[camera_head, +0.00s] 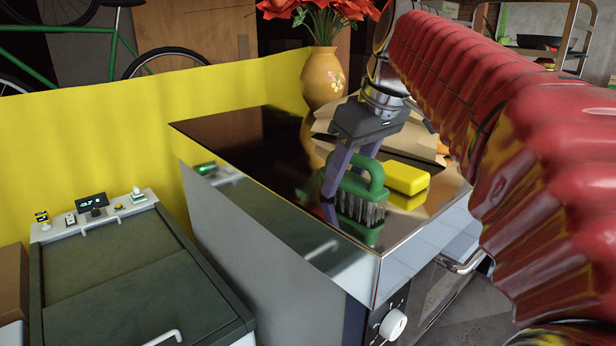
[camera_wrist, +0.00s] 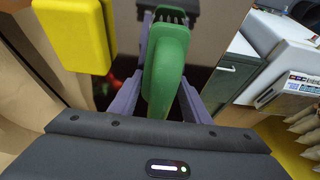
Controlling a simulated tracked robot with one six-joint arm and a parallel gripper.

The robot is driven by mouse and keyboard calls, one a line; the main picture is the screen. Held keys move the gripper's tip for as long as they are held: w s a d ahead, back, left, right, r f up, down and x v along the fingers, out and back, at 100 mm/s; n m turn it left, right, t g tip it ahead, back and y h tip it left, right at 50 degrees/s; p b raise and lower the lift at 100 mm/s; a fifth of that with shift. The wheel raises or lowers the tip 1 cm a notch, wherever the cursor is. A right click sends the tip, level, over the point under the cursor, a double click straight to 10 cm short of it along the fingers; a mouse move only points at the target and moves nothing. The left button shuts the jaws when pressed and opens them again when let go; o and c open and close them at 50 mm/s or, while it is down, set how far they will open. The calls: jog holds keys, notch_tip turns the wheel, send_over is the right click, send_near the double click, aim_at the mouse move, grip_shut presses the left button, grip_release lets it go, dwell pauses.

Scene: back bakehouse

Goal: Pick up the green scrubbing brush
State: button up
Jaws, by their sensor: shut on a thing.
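The green scrubbing brush (camera_head: 362,191) has a looped handle and dark bristles pointing down. In the head view it is at the glossy dark top of the steel unit (camera_head: 262,165). My gripper (camera_head: 335,192) has purple fingers and is shut on the brush. In the wrist view the green handle (camera_wrist: 166,72) lies between the two fingers (camera_wrist: 153,95), with some bristles showing at the top. I cannot tell whether the bristles touch the surface, since its reflection blends in below.
A yellow block (camera_head: 406,178) stands close behind and right of the brush. A chest with a grey lid (camera_head: 115,262) stands at left. The top's left part is clear.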

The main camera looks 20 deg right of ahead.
jog(key=shift+r, duration=0.1)
jog(key=shift+r, duration=4.95)
jog(key=o, duration=0.7)
jog(key=c, duration=0.4)
jog(key=shift+s, duration=0.1)
